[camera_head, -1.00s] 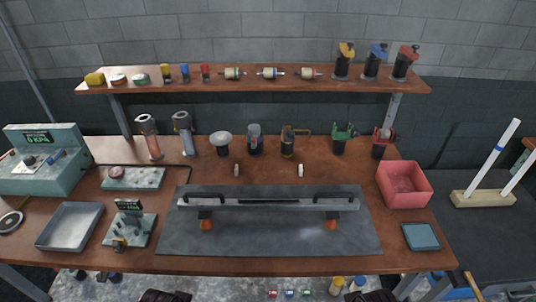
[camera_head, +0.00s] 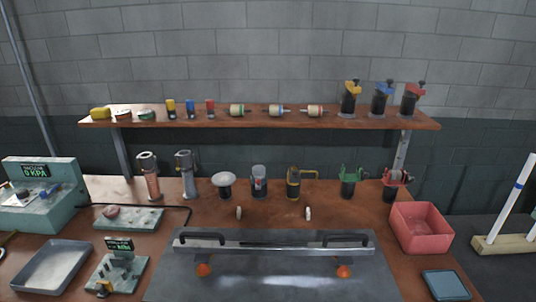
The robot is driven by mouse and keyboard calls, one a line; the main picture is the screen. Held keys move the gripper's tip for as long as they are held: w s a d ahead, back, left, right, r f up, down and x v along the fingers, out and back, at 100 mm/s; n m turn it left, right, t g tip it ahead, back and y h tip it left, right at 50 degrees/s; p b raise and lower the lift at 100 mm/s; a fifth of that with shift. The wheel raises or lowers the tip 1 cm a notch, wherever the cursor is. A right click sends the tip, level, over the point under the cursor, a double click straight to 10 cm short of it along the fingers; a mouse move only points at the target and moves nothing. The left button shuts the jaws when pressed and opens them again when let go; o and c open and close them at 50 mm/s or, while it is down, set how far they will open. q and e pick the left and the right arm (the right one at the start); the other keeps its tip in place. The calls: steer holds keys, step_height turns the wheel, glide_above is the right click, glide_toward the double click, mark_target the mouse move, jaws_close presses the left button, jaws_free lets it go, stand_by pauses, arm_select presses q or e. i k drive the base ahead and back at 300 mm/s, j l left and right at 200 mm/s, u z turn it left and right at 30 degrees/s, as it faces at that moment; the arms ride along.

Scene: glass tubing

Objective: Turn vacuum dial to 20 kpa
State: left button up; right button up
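The vacuum unit (camera_head: 62,212) is a teal box at the far left of the workbench, partly cut off by the left edge of the view. Its green display (camera_head: 36,171) reads 0 KPA. Below the display is a pale control panel with a dark knob (camera_head: 21,194) and a small blue part (camera_head: 47,193). The dial's markings are too small to read. Neither of my grippers shows in the view.
A black hose (camera_head: 188,208) runs along the bench. A red bin (camera_head: 449,237) is at the right.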

mark_target(22, 193)
steer(key=u, duration=0.4)
steer(key=j+u, duration=0.1)
steer(key=u, duration=0.25)
steer(key=j+u, duration=0.1)
steer(key=u, duration=0.65)
steer(key=j, duration=0.6)
